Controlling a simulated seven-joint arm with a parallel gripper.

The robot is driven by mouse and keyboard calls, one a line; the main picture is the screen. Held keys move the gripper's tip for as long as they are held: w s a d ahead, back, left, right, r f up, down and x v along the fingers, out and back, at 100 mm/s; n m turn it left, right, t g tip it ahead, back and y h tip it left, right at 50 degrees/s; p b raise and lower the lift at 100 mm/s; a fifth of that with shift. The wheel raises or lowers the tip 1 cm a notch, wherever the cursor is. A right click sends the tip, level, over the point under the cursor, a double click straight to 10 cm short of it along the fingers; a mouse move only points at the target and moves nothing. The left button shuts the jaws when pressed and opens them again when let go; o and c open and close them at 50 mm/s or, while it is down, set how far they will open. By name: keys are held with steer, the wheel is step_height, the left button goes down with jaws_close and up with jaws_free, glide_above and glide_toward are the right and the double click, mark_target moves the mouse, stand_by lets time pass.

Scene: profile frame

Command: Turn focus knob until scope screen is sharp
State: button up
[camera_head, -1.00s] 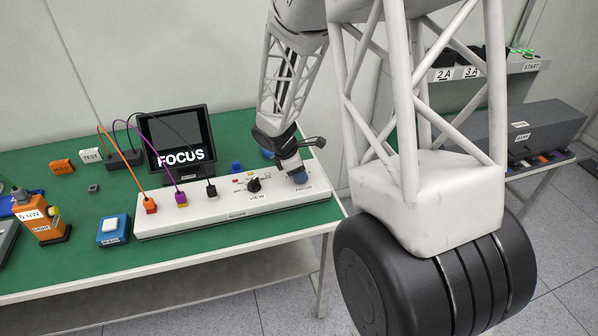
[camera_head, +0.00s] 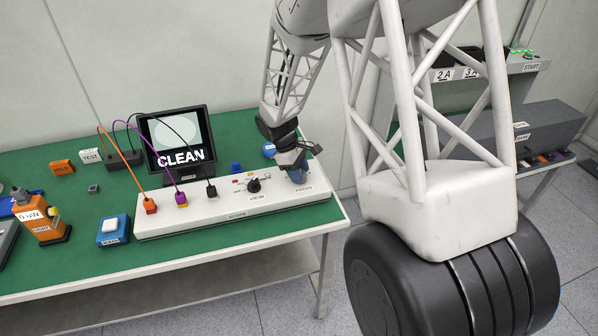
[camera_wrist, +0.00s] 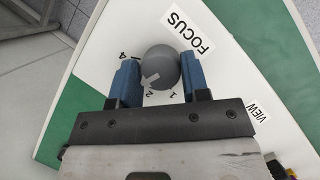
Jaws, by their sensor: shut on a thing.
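The scope screen (camera_head: 178,138) stands at the back of the green bench. It shows a pale round shape on grey-green and the word CLEAN in white. The grey round focus knob (camera_wrist: 161,62) sits on the white panel (camera_head: 230,210), beside the FOCUS label (camera_wrist: 188,31). My gripper (camera_wrist: 160,74) is shut on the knob, with a blue pad on each side. The knob's white pointer mark lies near the 2; the 4 and 1 also show on the scale. In the head view my gripper (camera_head: 297,174) is at the panel's right end and mostly hides the knob.
The black VIEW knob (camera_head: 253,185) is left of my gripper on the same panel. Orange, purple and black cables plug into the panel farther left. A blue button box (camera_head: 113,229) and an orange bottle-like object (camera_head: 42,222) stand at the left.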

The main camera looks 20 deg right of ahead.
steer(key=shift+m, duration=0.4)
steer(key=o, duration=0.9)
steer(key=v, duration=0.7)
steer(key=shift+w+r, duration=0.15)
steer(key=shift+r, duration=0.2)
steer(key=shift+a+r, duration=0.1)
